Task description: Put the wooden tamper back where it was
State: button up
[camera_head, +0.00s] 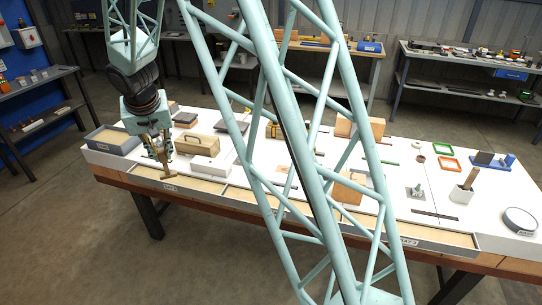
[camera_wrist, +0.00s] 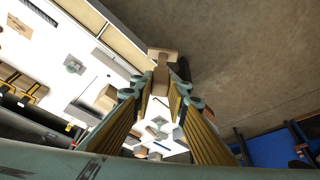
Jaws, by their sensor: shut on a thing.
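The wooden tamper (camera_head: 164,163) is a light brown handle with a wider flat block at its lower end. My gripper (camera_head: 159,149) is shut on its handle above the left front of the white table, with the block end downward. In the wrist view the tamper (camera_wrist: 162,62) sticks out beyond the fingers of my gripper (camera_wrist: 160,96), its block farthest out. Below it in the head view is the left part of the long sand-coloured front trough (camera_head: 208,191). I cannot tell whether the block touches anything there.
A grey bin (camera_head: 112,140) stands left of my gripper. A wooden toolbox-like block (camera_head: 197,144) and a white block (camera_head: 211,167) are close on its right. My lattice column hides the table's middle.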

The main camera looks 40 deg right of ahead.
jog(key=shift+d, duration=0.15)
jog(key=s+d+f+m, duration=0.1)
jog(key=d+f+m, duration=0.1)
jog(key=d, duration=1)
jog(key=s+d+f+m+g+h, duration=0.1)
jog(key=d+f, duration=0.4)
jog(key=d, duration=0.8)
jog(key=s+d+f+m+h, duration=0.1)
jog(key=s+d+f+m, duration=0.2)
jog(key=d, duration=0.9)
jog(key=shift+d+f+m+g+p, duration=0.3)
jog(key=shift+d+m+g+p, duration=0.1)
jog(key=shift+m, duration=0.6)
jog(key=w+d+f+p, duration=0.1)
jog(key=w+d+p, duration=0.1)
jog(key=w+d, duration=0.6)
jog(key=d, duration=0.5)
jog(key=shift+w+f, duration=0.25)
jog(key=shift+w, duration=0.15)
jog(key=shift+d, duration=0.1)
jog(key=shift+f, duration=0.15)
jog(key=shift+f+b, duration=0.35)
jog(key=shift+f, duration=1.25)
jog(key=shift+f, duration=0.15)
